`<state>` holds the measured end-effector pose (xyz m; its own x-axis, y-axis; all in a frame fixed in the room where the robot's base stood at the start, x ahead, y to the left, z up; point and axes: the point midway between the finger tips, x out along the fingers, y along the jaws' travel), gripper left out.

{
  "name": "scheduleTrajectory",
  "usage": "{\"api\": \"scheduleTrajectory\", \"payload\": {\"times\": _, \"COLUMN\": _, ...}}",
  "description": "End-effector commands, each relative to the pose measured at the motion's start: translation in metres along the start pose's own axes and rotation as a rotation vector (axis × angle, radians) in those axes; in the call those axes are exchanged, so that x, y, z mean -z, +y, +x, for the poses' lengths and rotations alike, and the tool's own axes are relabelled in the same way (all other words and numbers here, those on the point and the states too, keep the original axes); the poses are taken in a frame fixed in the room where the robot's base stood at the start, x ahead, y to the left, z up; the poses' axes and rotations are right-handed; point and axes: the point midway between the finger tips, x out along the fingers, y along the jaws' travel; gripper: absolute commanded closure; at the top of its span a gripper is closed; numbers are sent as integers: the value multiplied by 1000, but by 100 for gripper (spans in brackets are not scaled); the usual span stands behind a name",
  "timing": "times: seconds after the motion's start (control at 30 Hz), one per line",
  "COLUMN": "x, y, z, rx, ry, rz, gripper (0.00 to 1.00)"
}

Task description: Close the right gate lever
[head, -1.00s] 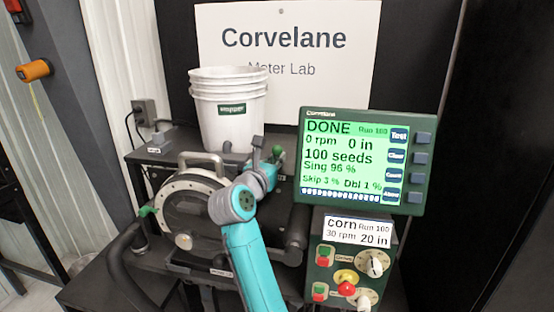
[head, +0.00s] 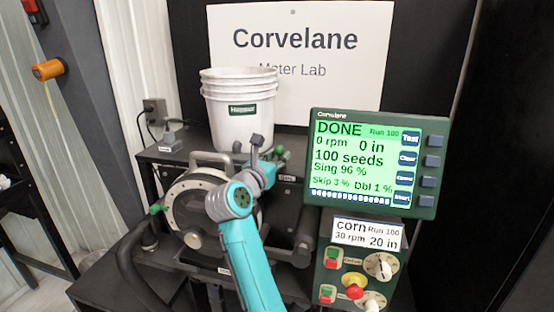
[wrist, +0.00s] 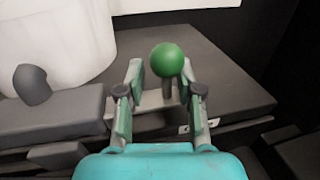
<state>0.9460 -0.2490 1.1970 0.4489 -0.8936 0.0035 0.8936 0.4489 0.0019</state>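The right gate lever shows as a green ball knob (wrist: 167,60) on a short grey stem in the wrist view. My gripper (wrist: 162,70) is open, with one finger on each side of the stem and the ball near the fingertips. I see a gap on both sides, so the fingers are not closed on it. In the head view my gripper (head: 270,163) is at the shelf edge behind the seed meter (head: 186,207), and a small green part (head: 279,152) shows beside it. The arm partly hides the meter and the lever there.
A stack of white buckets (head: 240,115) stands on the shelf behind, also close at left in the wrist view (wrist: 60,40). A green display unit (head: 428,205) reading DONE and a control box (head: 335,270) stand to the right. A black hose (head: 128,262) is at left.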

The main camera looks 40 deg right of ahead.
Motion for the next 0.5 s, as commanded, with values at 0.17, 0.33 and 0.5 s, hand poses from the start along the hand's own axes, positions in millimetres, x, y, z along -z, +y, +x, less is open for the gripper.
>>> {"api": "scheduleTrajectory", "payload": {"times": 0.17, "x": 1, "y": 0, "z": -1, "rx": -1, "ry": 2, "rz": -1, "gripper": 65}}
{"api": "scheduleTrajectory", "payload": {"times": 0.33, "x": 1, "y": 2, "z": -14, "rx": -3, "ry": 1, "rz": -1, "gripper": 65}}
{"api": "scheduleTrajectory", "payload": {"times": 0.5, "x": 1, "y": 2, "z": -44, "rx": -4, "ry": 1, "rz": -1, "gripper": 65}}
